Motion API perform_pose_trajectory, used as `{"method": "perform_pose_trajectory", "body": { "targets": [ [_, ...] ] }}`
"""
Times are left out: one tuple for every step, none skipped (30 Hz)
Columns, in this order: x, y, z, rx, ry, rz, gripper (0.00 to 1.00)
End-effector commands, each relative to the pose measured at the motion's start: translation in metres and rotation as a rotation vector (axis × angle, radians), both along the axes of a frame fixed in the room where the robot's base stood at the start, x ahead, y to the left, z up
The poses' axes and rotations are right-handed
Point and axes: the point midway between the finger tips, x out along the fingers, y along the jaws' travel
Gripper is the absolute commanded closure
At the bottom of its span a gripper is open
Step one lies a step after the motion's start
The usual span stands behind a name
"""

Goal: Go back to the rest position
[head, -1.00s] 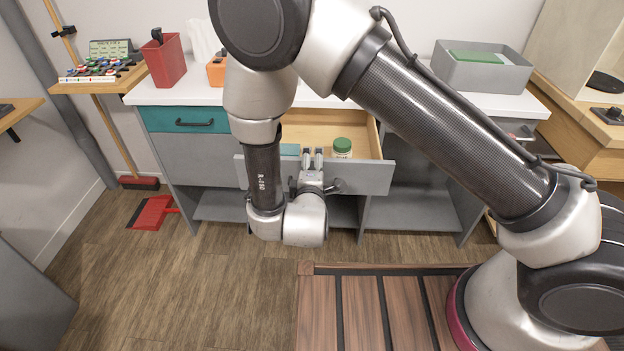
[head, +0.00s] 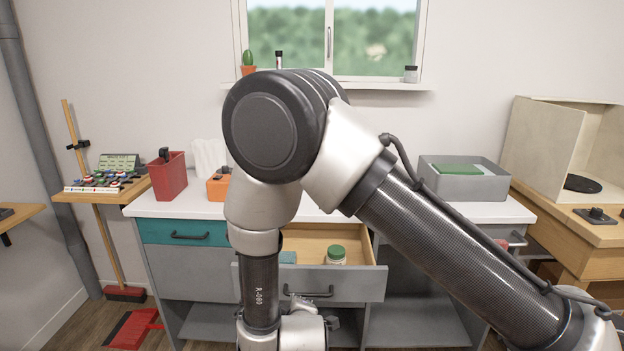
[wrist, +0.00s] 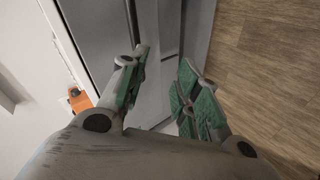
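My gripper (wrist: 163,62) shows in the wrist view with its two green-padded fingers spread apart and nothing between them. A grey cabinet surface and the wood floor lie beyond it. In the head view, my wrist is low in the picture in front of the open drawer (head: 362,286), and the fingers are mostly cut off or hidden there. My arm bends down from the picture's middle. The drawer's dark handle (head: 308,293) shows clear of my gripper. A jar with a green lid (head: 336,256) stands inside the drawer, next to a teal item (head: 288,257).
The white worktop (head: 400,212) holds a red bin (head: 167,178), an orange object (head: 218,186) and a grey tray (head: 485,187). A red dustpan (head: 130,330) lies on the floor at left. A wooden side table (head: 100,195) stands left of the bench.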

Motion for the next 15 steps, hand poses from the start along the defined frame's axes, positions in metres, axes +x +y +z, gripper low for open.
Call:
{"method": "perform_pose_trajectory", "body": {
  "targets": [
    [-0.018, 0.004, -0.018, 0.053, 0.129, 0.001, 0.68],
    [-0.029, 0.01, -0.024, 0.093, 0.211, -0.002, 0.68],
    [-0.044, 0.014, -0.028, 0.138, 0.32, -0.012, 0.68],
    [-0.053, 0.016, -0.027, 0.169, 0.4, -0.028, 0.68],
    [-0.062, 0.016, -0.023, 0.198, 0.478, -0.047, 0.68],
    [-0.072, 0.013, -0.015, 0.231, 0.579, -0.081, 0.68],
    [-0.079, 0.009, -0.006, 0.252, 0.65, -0.109, 0.68],
    [-0.085, 0.003, 0.006, 0.269, 0.72, -0.142, 0.68],
    [-0.091, -0.008, 0.024, 0.286, 0.803, -0.187, 0.68],
    [-0.095, -0.018, 0.038, 0.294, 0.856, -0.222, 0.68],
    [-0.097, -0.029, 0.052, 0.299, 0.902, -0.259, 0.68],
    [-0.101, -0.046, 0.072, 0.301, 0.954, -0.305, 0.68],
    [-0.102, -0.06, 0.087, 0.304, 0.984, -0.342, 0.68],
    [-0.103, -0.074, 0.102, 0.304, 1.009, -0.377, 0.68],
    [-0.105, -0.095, 0.121, 0.302, 1.036, -0.425, 0.68]
  ]
}}
